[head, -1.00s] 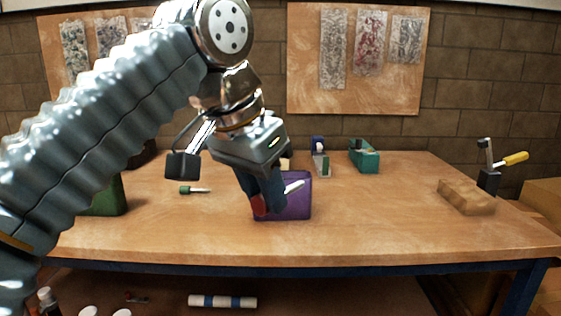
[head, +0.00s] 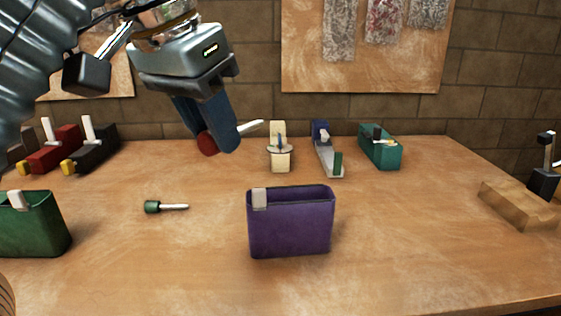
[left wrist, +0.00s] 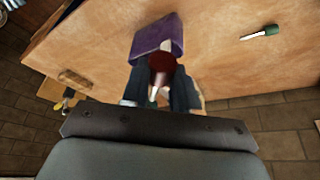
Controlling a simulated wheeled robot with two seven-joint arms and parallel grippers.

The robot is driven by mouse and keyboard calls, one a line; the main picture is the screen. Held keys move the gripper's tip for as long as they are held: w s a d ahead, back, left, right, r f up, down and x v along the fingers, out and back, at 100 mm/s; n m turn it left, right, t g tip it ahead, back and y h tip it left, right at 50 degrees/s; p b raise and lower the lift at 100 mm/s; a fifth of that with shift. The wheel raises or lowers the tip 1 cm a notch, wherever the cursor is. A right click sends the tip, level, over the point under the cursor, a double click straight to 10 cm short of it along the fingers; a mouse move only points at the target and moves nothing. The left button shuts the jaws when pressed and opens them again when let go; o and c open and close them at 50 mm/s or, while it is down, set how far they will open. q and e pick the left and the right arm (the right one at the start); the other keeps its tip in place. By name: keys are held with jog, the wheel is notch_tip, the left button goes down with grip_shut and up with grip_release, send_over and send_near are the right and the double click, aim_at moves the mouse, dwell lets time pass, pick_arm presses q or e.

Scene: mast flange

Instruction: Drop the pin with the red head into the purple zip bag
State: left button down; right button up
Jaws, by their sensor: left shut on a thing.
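The purple zip bag (head: 290,228) stands upright on the workbench, with its top open and a pale tab at its upper left. It also shows in the left wrist view (left wrist: 157,37), beyond the fingers. My left gripper (head: 216,140) is shut on the pin with the red head (head: 207,145). The pin's pale shaft sticks out to the right of the fingers. In the left wrist view the red head (left wrist: 162,63) sits between the dark fingers. The gripper is above and to the left of the bag in the head view, apart from it. My right gripper is not in view.
A green-headed pin (head: 152,207) lies left of the purple bag. A green bag (head: 38,235) stands at the left. Red and black holders (head: 60,150), a teal box (head: 385,153) and other fixtures line the back. A wooden block (head: 515,205) is at the right.

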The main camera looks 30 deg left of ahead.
pick_arm(q)
jog(key=shift+w+a, duration=0.2)
jog(key=shift+w, duration=0.1)
jog(key=shift+w+a+f, duration=0.1)
jog(key=shift+w+f, duration=0.1)
jog(key=shift+w, duration=0.25)
jog(key=w, duration=0.1)
send_over(290, 222)
jog(key=w+a, duration=0.1)
jog(key=a, duration=0.2)
notch_tip(290, 222, down, 12)
jog(key=shift+w+f, duration=0.1)
jog(key=shift+f, duration=0.2)
jog(key=shift+f+b, duration=0.45)
jog(key=shift+f, duration=0.15)
jog(key=c, duration=0.9)
grip_release()
